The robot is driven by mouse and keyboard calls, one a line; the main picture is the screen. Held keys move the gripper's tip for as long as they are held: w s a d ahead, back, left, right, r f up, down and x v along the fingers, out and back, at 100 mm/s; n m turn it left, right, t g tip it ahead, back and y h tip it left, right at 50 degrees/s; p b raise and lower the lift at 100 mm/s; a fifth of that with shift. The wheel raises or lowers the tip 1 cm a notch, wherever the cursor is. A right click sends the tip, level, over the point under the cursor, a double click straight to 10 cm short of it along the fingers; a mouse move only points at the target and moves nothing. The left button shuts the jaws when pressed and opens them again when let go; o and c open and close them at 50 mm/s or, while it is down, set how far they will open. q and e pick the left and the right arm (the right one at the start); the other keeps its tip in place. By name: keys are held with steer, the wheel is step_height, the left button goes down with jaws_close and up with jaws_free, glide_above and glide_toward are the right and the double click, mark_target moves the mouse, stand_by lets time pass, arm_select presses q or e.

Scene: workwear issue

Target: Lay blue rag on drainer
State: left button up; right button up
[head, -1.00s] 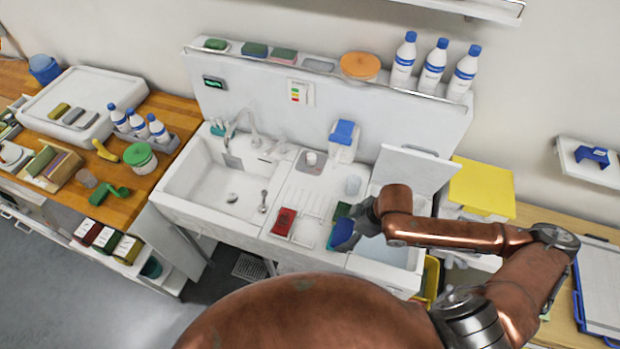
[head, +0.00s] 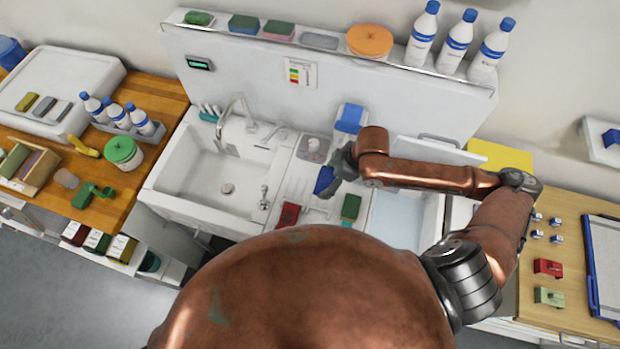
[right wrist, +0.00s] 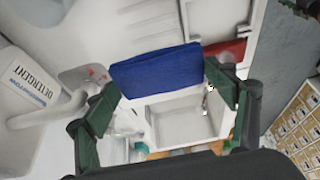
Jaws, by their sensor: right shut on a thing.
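The blue rag (head: 324,181) is held in my right gripper (head: 338,178), which is shut on it above the white drainer (head: 299,178) between the two basins. In the right wrist view the blue rag (right wrist: 155,70) hangs flat between the fingers of my right gripper (right wrist: 165,92). A red rag (head: 288,215) lies at the drainer's front, and part of it shows beside the blue rag in the right wrist view (right wrist: 225,50). The gripper and arm hide part of the drainer. My left gripper is not in view.
A green-topped block (head: 350,207) sits by the right basin (head: 405,218). The left basin (head: 225,172) has a tap. Several bottles stand on the ledge above.

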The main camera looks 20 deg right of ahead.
steer(key=w+a+f, duration=0.1)
steer(key=w+a, duration=0.1)
steer(key=w, duration=0.2)
steer(key=p, duration=0.1)
glide_above(304, 180)
steer(key=s+d, duration=0.1)
steer(key=d, duration=0.1)
steer(key=f, duration=0.5)
steer(key=shift+s+a+f, duration=0.1)
steer(key=shift+a+f, duration=0.15)
steer(key=shift+w+a+f, duration=0.2)
steer(key=shift+w+f, duration=0.15)
steer(key=shift+f, duration=0.1)
step_height(304, 180, down, 2)
steer(key=shift+f+p, duration=0.2)
steer(key=shift+p, duration=0.25)
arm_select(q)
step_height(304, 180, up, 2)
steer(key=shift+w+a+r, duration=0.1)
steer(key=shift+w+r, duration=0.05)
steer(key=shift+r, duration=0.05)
arm_select(e)
steer(key=shift+f, duration=0.4)
steer(key=shift+f, duration=0.1)
steer(key=o, duration=1.2)
steer(key=shift+o, duration=0.2)
